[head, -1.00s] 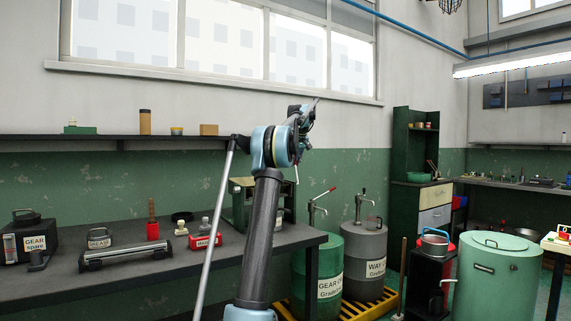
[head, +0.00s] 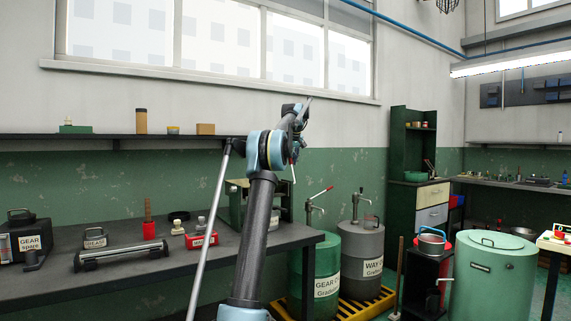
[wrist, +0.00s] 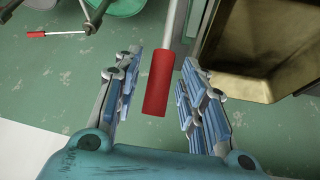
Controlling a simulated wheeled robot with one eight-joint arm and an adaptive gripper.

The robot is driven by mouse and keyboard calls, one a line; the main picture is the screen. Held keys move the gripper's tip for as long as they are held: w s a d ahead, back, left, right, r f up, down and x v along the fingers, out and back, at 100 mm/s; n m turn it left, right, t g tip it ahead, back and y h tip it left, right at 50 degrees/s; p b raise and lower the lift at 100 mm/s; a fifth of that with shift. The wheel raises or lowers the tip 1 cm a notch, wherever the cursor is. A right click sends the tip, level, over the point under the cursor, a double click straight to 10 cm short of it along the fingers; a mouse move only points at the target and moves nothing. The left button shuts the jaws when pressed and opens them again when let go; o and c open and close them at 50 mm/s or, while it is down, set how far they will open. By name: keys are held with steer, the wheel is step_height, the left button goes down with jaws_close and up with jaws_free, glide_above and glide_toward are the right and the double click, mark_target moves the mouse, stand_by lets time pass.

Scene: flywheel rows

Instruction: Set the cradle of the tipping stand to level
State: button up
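In the wrist view a red-gripped lever (wrist: 160,82) on a pale metal rod lies between the two fingers of my gripper (wrist: 162,62). The fingers are open, one on each side of the grip, with a visible gap on both sides. A brass-coloured tray-like cradle (wrist: 245,55) with a dark rim is at the upper right; its tilt is hard to judge. In the head view my gripper (head: 302,112) is raised above the bench's right end. A green stand (head: 238,207) there is largely hidden behind my arm.
A green drum (head: 327,262) and a grey drum (head: 362,245) with hand pumps stand right of the bench (head: 150,275). One pump's red handle (wrist: 37,34) shows in the wrist view. A red box (head: 201,240) and several tools lie on the bench.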

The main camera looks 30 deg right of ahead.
steer(key=shift+s, duration=0.1)
steer(key=v, duration=1.1)
steer(key=shift+r, duration=0.4)
steer(key=shift+a, duration=0.1)
